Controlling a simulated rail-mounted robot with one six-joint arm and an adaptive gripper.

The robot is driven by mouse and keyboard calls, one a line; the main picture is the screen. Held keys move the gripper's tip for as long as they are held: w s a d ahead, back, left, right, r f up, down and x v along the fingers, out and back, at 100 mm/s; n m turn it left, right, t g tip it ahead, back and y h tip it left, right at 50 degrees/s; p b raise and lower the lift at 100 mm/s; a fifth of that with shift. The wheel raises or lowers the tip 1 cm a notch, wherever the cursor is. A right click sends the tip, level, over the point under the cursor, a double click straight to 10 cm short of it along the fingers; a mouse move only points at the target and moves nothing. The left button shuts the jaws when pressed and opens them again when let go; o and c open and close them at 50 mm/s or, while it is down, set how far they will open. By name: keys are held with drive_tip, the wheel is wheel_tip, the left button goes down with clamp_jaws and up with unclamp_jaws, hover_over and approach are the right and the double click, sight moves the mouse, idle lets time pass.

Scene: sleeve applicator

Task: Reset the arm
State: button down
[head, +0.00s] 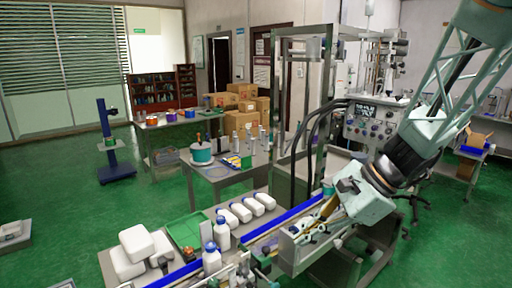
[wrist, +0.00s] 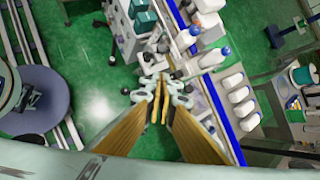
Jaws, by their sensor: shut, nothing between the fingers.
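My arm comes in from the right in the head view, and my gripper (head: 310,228) points down and to the left beside the conveyor. In the wrist view my gripper (wrist: 158,100) has its two fingers together, with nothing between them. Blue-edged conveyor rails (head: 285,218) run just behind the gripper in the head view. White bottles with blue caps stand on or beside the line, one at the front (head: 212,258) and one behind it (head: 222,234). The gripper touches no bottle that I can see.
A steel machine frame with a control panel (head: 374,122) stands close to my arm. More white bottles (head: 240,212) lie on a table by a green tray (head: 186,230). A side table (head: 222,176) holds a teal pot (head: 201,152). Green floor (head: 60,185) is open at left.

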drive_tip(key=s+r+n+h, duration=0.2)
drive_tip(key=s+r+n, duration=0.25)
drive_tip(key=s, duration=0.35)
drive_tip(key=s+r+n+h, duration=0.1)
drive_tip(key=s+r+n, duration=0.35)
drive_tip(key=s, duration=0.45)
drive_tip(key=s+d+r+n+t+h, duration=0.1)
drive_tip(key=s+d+r+n+h, duration=0.1)
drive_tip(key=s, duration=0.4)
drive_tip(key=s+d+r+n+h, duration=0.2)
drive_tip(key=s+d+r+n, duration=0.1)
drive_tip(key=s+d, duration=0.3)
drive_tip(key=shift+s+d+n+t, duration=0.15)
drive_tip(key=shift+s+n+t, duration=0.25)
drive_tip(key=shift+s+n, duration=0.45)
idle(1.1)
